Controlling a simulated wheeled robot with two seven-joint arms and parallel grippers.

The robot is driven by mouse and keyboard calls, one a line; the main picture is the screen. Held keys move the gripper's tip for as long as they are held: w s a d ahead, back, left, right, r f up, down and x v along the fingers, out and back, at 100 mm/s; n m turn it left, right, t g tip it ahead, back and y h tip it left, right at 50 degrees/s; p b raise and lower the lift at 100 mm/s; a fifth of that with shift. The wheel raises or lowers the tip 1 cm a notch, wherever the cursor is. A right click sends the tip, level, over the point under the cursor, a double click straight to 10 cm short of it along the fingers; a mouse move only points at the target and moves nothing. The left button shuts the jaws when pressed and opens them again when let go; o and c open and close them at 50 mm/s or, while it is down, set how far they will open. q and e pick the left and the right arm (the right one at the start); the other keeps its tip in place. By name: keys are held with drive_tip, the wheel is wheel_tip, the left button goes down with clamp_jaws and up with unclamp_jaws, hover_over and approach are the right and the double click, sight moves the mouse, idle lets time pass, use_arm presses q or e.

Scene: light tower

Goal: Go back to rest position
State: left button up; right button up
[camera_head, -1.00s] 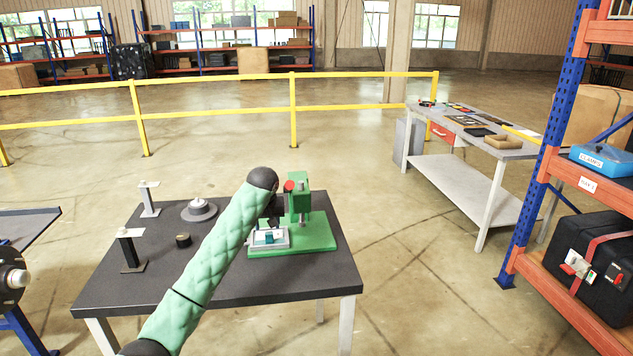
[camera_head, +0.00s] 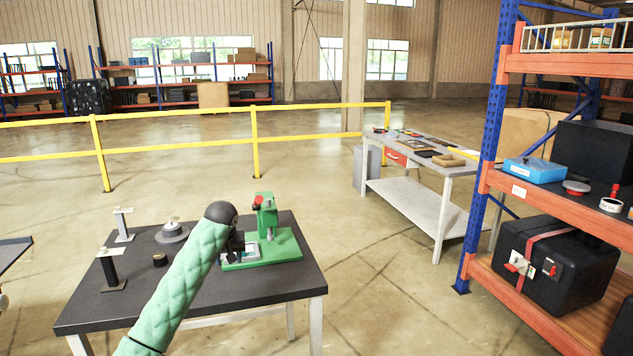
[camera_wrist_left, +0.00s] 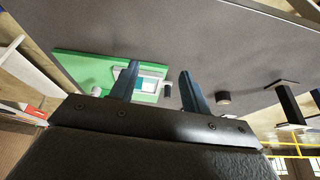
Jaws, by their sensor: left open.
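My left arm, in a quilted light green sleeve, reaches over the black table (camera_head: 262,290) in the head view. My left gripper (camera_head: 238,248) is dark and partly hidden behind its own wrist, close to the green press (camera_head: 266,215). In the left wrist view its two fingers (camera_wrist_left: 158,70) are apart with nothing between them. Beyond them lies the green base (camera_wrist_left: 85,68) with a white and teal piece (camera_wrist_left: 152,82) on it. Whether the fingertips touch anything cannot be told. My right gripper is not in view.
The black table also bears a round grey fixture (camera_head: 172,233), a small dark cylinder (camera_head: 160,259) and two stands (camera_head: 123,225) (camera_head: 111,270). An orange and blue rack (camera_head: 485,150) stands right. A grey workbench (camera_head: 440,205) and yellow railing (camera_head: 180,147) are behind. Open floor lies between.

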use_arm(q)
drive_tip(key=d+r+m+t, duration=0.4)
drive_tip(key=r+m+t, duration=0.1)
drive_tip(key=r, duration=0.4)
drive_tip(key=s+d+f+g+h, duration=0.1)
drive_tip(key=s+d+f, duration=0.2)
drive_tip(key=s+f, duration=1.1)
drive_tip(key=s+d+f+g+h, duration=0.1)
drive_tip(key=s+d+f, duration=0.1)
drive_tip(key=s+f, duration=1.3)
drive_tip(key=s+f+g, duration=0.2)
drive_tip(key=s+f, duration=0.6)
drive_tip(key=s, duration=0.2)
drive_tip(key=s+d+f+g, duration=0.1)
drive_tip(key=s+f+g, duration=0.1)
drive_tip(key=s+f, duration=0.5)
drive_tip(key=s+d+f+g, duration=0.1)
drive_tip(key=s+f+g, duration=0.1)
drive_tip(key=s+f, duration=0.6)
drive_tip(key=s, duration=0.7)
drive_tip(key=shift+s+f, duration=0.2)
drive_tip(key=shift+f, duration=0.15)
